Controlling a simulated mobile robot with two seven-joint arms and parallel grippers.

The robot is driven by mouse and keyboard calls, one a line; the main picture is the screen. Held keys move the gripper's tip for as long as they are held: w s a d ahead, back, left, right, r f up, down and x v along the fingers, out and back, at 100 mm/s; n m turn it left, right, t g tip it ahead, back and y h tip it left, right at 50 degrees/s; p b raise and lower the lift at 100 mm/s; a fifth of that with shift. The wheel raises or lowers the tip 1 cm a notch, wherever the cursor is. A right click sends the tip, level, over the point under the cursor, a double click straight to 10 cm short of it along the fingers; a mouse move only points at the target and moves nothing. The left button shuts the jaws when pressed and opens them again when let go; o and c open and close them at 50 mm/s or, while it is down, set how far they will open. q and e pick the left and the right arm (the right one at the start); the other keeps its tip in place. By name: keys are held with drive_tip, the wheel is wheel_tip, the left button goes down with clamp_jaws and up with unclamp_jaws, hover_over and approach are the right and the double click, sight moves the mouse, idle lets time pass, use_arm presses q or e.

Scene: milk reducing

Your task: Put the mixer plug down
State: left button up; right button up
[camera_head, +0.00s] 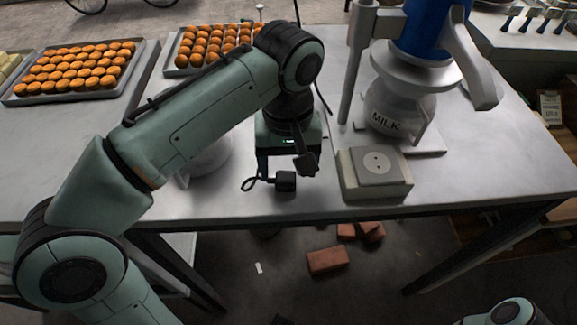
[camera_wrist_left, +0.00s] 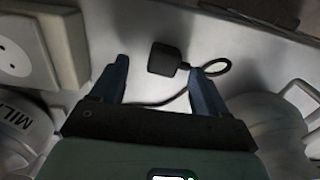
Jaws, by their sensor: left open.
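The black mixer plug (camera_head: 285,181) lies on the grey metal table (camera_head: 450,194) near its front edge, with its cord looped to the left. It also shows in the left wrist view (camera_wrist_left: 164,59), just beyond the fingertips. My left gripper (camera_head: 285,166) is open above and behind the plug. In the left wrist view its two blue fingers (camera_wrist_left: 158,76) are spread wide, with nothing held between them. The cord passes beneath the fingers. My right gripper is not in view.
A pale socket box (camera_head: 375,170) stands right of the plug. Behind it is the mixer (camera_head: 430,70) with a jar marked MILK (camera_head: 392,108). Trays of orange pastries (camera_head: 75,70) lie at the back left. A pale rounded vessel (camera_head: 205,155) is partly hidden by my left arm.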

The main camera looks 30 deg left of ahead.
sight(289, 175)
use_arm(q)
wheel_tip(289, 175, up, 11)
drive_tip(key=p, duration=0.4)
drive_tip(key=shift+p, duration=0.3)
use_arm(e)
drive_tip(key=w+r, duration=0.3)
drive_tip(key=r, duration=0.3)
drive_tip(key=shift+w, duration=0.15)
use_arm(q)
drive_tip(key=shift+f, duration=0.15)
